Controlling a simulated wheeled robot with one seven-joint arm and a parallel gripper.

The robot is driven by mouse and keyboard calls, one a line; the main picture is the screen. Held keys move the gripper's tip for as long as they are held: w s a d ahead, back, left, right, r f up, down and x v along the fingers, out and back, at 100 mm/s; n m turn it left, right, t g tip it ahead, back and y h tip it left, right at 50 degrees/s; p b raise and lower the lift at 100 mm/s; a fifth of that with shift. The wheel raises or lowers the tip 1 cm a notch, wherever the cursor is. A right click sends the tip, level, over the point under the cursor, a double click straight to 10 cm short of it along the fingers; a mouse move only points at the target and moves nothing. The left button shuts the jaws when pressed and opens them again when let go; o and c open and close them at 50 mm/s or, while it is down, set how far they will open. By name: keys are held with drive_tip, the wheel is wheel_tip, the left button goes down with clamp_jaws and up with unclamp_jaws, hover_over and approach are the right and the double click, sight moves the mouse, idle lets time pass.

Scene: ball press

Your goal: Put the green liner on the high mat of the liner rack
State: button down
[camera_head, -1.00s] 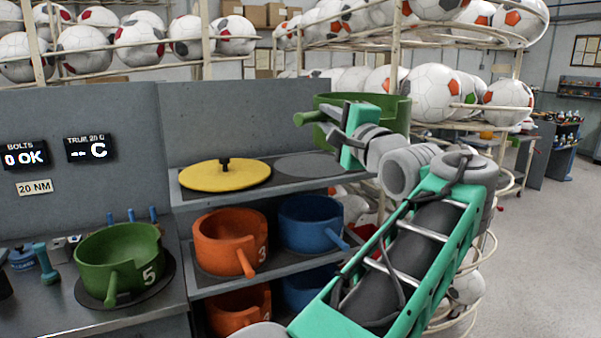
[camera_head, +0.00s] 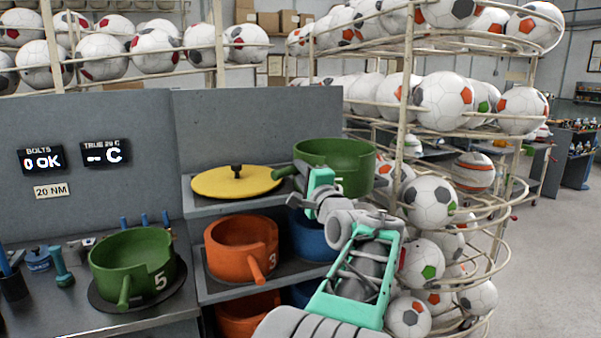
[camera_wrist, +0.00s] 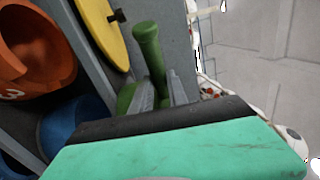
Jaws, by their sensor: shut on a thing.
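A green liner (camera_head: 345,170) is at the right end of the rack's top shelf (camera_head: 205,206), right of the yellow lid (camera_head: 235,182). My gripper (camera_head: 300,175) is shut on its handle, which points left. In the wrist view the green handle (camera_wrist: 150,50) stands between the fingers (camera_wrist: 160,92). The liner looks roughly upright; I cannot tell whether its base touches the shelf. The high mat is hidden behind the liner and my arm. Another green liner (camera_head: 132,262), marked 5, sits on a dark round mat on the bench at left.
Below the top shelf are an orange liner (camera_head: 241,245) marked 3 and a blue liner (camera_head: 312,238), partly hidden by my arm. More liners show lower down. A wire ball rack (camera_head: 408,120) full of footballs stands close on the right. A grey panel (camera_head: 258,125) backs the shelf.

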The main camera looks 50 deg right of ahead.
drive_tip(key=shift+r, duration=0.1)
drive_tip(key=c, duration=1.8)
unclamp_jaws()
drive_tip(key=shift+f, duration=0.25)
drive_tip(key=o, duration=0.5)
drive_tip(key=shift+r, duration=0.15)
